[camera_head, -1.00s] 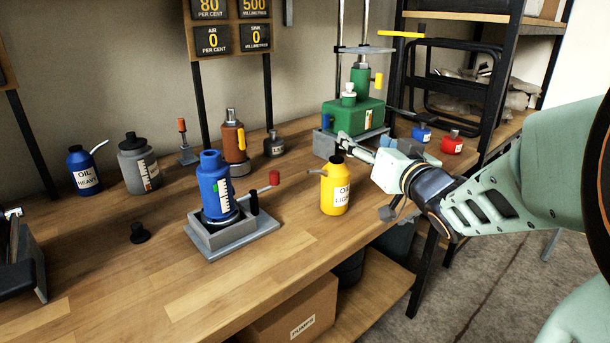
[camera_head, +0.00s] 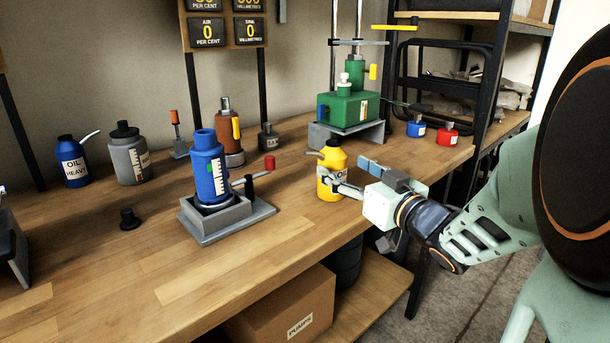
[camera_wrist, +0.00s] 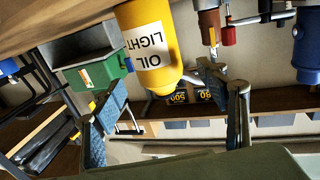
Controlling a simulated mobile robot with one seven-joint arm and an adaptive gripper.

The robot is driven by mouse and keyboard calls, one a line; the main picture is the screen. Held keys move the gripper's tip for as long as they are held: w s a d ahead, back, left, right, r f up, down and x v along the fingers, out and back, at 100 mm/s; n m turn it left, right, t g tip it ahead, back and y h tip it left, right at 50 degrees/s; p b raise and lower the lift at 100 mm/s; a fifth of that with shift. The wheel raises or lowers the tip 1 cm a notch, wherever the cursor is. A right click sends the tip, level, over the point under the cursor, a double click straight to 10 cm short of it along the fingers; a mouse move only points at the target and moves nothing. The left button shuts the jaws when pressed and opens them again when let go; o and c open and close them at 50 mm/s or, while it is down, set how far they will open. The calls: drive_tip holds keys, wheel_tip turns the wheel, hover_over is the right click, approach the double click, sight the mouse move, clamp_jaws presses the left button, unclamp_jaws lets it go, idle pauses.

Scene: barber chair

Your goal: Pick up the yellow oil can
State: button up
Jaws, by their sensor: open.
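The yellow oil can (camera_head: 329,165), labelled as light oil, stands upright near the workbench's front edge. My gripper (camera_head: 350,173) is open at its right front side, with one finger overlapping the can in the head view. In the wrist view, which is upside down, the can (camera_wrist: 153,45) appears between the two spread fingertips of my gripper (camera_wrist: 160,78). Its label faces the camera. I cannot tell whether a finger touches it. Part of its lower body is covered by the finger in the head view.
A blue jack on a grey base (camera_head: 225,222) stands left of the can, its red-tipped handle pointing toward it. A green machine (camera_head: 350,108) stands behind. Small blue (camera_head: 416,127) and red (camera_head: 447,135) bottles are back right. The front left bench is fairly clear.

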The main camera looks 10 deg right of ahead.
sight(341, 169)
drive_tip(key=b+x, duration=0.1)
drive_tip(key=x, duration=0.1)
drive_tip(key=f+b+x, duration=0.1)
drive_tip(key=x, duration=0.1)
drive_tip(key=shift+w, duration=0.2)
drive_tip(key=shift+w+a+r, duration=0.15)
drive_tip(key=shift+w+a, duration=0.05)
drive_tip(key=shift+w, duration=0.25)
drive_tip(key=c, duration=1.8)
drive_tip(key=shift+r, duration=0.15)
